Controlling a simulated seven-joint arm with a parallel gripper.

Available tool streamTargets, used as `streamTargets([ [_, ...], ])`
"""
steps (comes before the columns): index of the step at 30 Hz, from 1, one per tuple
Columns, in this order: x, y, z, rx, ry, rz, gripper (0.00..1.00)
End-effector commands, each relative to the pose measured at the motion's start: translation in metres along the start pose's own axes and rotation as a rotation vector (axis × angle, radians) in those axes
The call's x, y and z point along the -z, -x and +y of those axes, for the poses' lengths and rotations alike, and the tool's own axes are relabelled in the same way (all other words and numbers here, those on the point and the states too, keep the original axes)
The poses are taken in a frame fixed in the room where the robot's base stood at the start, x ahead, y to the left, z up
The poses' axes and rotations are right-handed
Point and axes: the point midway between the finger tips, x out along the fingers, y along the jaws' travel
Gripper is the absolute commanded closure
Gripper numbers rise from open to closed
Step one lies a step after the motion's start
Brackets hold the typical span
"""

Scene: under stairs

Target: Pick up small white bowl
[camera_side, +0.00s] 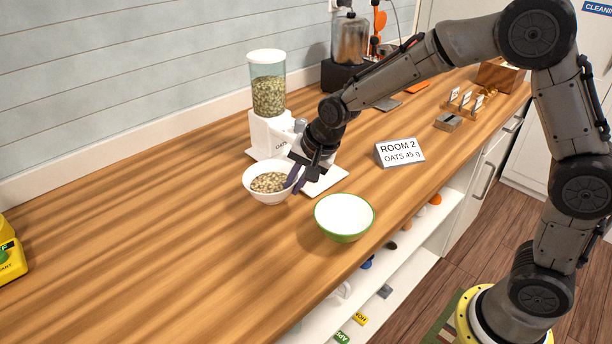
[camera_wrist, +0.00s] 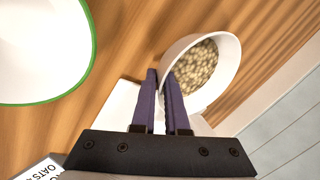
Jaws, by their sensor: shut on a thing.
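The small white bowl (camera_side: 257,190) holds oat-like flakes and sits by the front left of the oats dispenser. In the wrist view the bowl (camera_wrist: 231,62) is right of centre, with the flakes inside. My gripper (camera_side: 293,180) is at the bowl's right rim in the side view. In the wrist view my gripper (camera_wrist: 162,78) has its two purple fingers close together, pinching the near rim, one finger inside and one outside. I cannot tell whether the bowl touches the counter.
A green-rimmed white bowl (camera_side: 344,216) stands close by at the counter's front edge. Behind are the oats dispenser (camera_side: 268,100), its white base plate (camera_side: 325,180) and a "ROOM 2 OATS 45 g" sign (camera_side: 400,152).

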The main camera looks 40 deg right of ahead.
Motion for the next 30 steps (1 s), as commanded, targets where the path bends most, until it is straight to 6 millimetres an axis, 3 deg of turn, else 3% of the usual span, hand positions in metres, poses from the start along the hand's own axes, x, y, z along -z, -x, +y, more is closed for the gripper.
streamTargets([
  [15,-0.035,-0.004,-0.022,0.002,0.003,0.0,1.0],
  [30,-0.043,-0.004,-0.027,0.002,0.0,0.001,1.0],
])
